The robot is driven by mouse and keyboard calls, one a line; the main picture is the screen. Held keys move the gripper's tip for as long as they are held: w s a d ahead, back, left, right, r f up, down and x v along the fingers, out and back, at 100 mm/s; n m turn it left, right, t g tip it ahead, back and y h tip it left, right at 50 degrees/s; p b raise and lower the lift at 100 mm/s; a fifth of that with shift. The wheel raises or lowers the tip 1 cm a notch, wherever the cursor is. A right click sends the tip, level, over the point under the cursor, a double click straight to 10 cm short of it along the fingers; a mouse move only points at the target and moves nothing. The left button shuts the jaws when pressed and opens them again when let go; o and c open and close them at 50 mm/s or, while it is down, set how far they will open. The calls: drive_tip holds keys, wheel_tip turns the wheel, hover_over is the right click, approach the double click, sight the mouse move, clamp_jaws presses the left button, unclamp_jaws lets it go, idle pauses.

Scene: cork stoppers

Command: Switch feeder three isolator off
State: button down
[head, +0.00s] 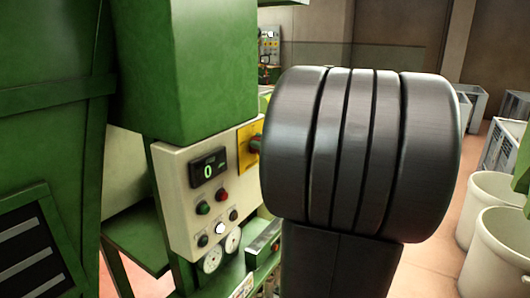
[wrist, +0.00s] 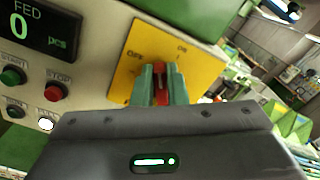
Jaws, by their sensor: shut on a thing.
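The isolator has a red handle (wrist: 162,82) on a yellow plate (wrist: 128,72), with OFF marked at its upper left and ON at its upper right in the wrist view. My gripper (wrist: 163,80) is shut on the red handle, one greenish finger on each side. The fingers hide much of the handle, so I cannot tell which mark it points to. In the head view the yellow plate (head: 245,158) shows at the panel's right edge, and my dark arm hides most of the gripper. No feeder number is readable.
The pale control panel (head: 180,190) carries a display (head: 208,168) reading 0, green and red buttons, and gauges (head: 212,258) below. A green machine (head: 205,70) stands above it. White bins (head: 500,235) stand on the floor at right.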

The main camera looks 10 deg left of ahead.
drive_tip(key=n+b, duration=0.2)
drive_tip(key=f+n+b, duration=0.1)
drive_tip(key=n+b, duration=0.1)
drive_tip(key=b, duration=0.1)
drive_tip(key=s+n+b, duration=0.1)
drive_tip(key=n+b, duration=0.1)
drive_tip(key=shift+a+f+n+b, duration=0.2)
drive_tip(key=shift+f+n+b, duration=0.1)
drive_tip(key=shift+f+b, duration=0.1)
drive_tip(key=n+b, duration=0.1)
drive_tip(key=b, duration=0.1)
drive_tip(key=n+b, duration=0.1)
drive_tip(key=n, duration=0.1)
drive_tip(key=shift+s+f+b, duration=0.1)
drive_tip(key=shift+f+b, duration=0.2)
drive_tip(key=shift+b, duration=0.05)
drive_tip(key=shift+n+b, duration=1)
drive_tip(key=shift+b, duration=0.05)
drive_tip(key=c, duration=1.4)
unclamp_jaws()
drive_tip(key=shift+c, duration=0.2)
drive_tip(key=v, duration=1.3)
drive_tip(key=shift+s+d, duration=0.15)
drive_tip(key=shift+d, duration=0.2)
